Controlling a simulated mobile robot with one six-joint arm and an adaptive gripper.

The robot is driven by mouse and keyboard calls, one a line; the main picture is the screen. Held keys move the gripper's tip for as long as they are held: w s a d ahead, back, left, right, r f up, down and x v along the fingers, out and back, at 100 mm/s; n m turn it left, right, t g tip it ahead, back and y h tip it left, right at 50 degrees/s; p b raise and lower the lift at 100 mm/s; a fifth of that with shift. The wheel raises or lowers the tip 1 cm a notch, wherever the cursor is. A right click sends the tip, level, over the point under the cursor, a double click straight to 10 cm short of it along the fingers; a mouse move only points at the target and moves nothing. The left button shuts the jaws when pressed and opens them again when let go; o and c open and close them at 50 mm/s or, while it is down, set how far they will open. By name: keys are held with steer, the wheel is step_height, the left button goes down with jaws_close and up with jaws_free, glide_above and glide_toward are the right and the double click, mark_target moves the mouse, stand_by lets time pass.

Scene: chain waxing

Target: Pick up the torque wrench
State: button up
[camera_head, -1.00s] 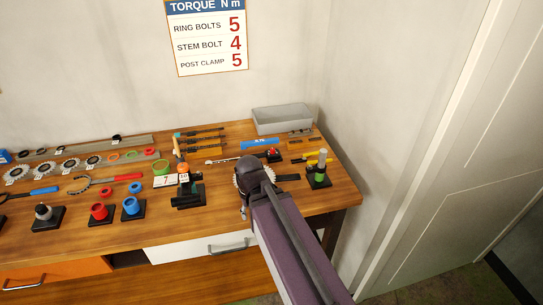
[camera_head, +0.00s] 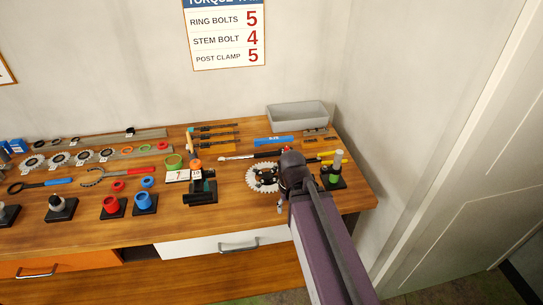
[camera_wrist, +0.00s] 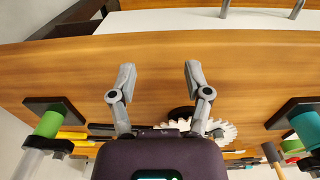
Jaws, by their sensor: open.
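A long thin tool with a silver left end, a dark shaft and red near its right end, which looks like the torque wrench (camera_head: 238,157), lies flat towards the back of the wooden bench in the head view. My gripper (camera_head: 282,209) is in front of it and to the right, above the bench near the chainring. My arm hides part of the area around the tool's right end. In the wrist view my gripper (camera_wrist: 160,78) has its two fingers wide apart with nothing between them. I cannot make out the wrench surely in the wrist view.
A toothed chainring (camera_head: 262,178) lies just left of my gripper, and a black-based stand with a green part (camera_head: 333,176) is to its right. A grey bin (camera_head: 297,116) stands at the back right. Bare wood lies along the bench's front edge (camera_head: 225,222).

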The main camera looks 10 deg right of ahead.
mark_target(268, 153)
steer(key=shift+w+r, duration=0.15)
steer(key=shift+w, duration=0.3)
steer(key=shift+w+a+r+n+p, duration=0.3)
steer(key=shift+w+a+n+p, duration=0.1)
steer(key=shift+w, duration=0.2)
steer(key=shift+w+a+r+n+p, duration=0.3)
steer(key=shift+w+n, duration=0.1)
steer(key=shift+w, duration=0.2)
steer(key=w+r+n+p, duration=0.1)
steer(key=w+n, duration=0.1)
steer(key=w, duration=0.1)
steer(key=w+r+n+p, duration=0.1)
steer(key=w+n+p, duration=0.1)
steer(key=w, duration=0.2)
steer(key=w+r+n+p, duration=0.1)
steer(key=w+r+n, duration=0.1)
steer(key=w, duration=0.1)
steer(key=shift+w+r, duration=0.1)
steer(key=shift+w, duration=0.3)
steer(key=w+r+n+p, duration=0.2)
steer(key=w+n+p, duration=0.1)
steer(key=w+n, duration=0.2)
steer(key=w+r+n+p, duration=0.2)
steer(key=w+n, duration=0.3)
steer(key=w, duration=0.5)
steer(key=shift+r+p, duration=0.4)
steer(key=shift+r, duration=0.35)
steer(key=shift+f, duration=0.15)
